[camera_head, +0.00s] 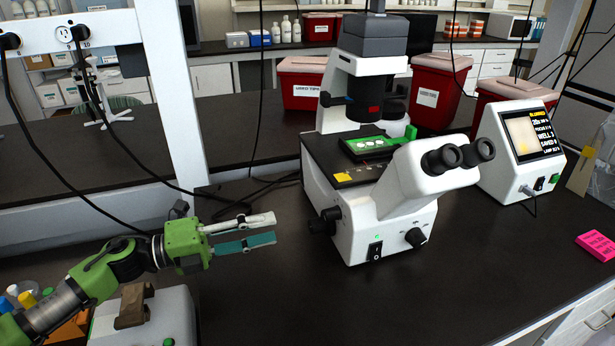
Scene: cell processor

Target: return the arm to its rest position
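My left arm comes in from the lower left, with green and dark links. My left gripper (275,228) points right over the dark bench, left of the microscope. Its two fingers, one whitish and one teal, are apart with nothing between them, so it is open and empty. It is clear of the microscope (392,225). My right gripper is not in view.
A green plate holder (372,146) sits on the microscope stage. A screen unit (519,150) stands at right, and a pink pad (597,246) lies near the right edge. A white-grey device (168,318) is below my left arm. Bench in front of the microscope is clear.

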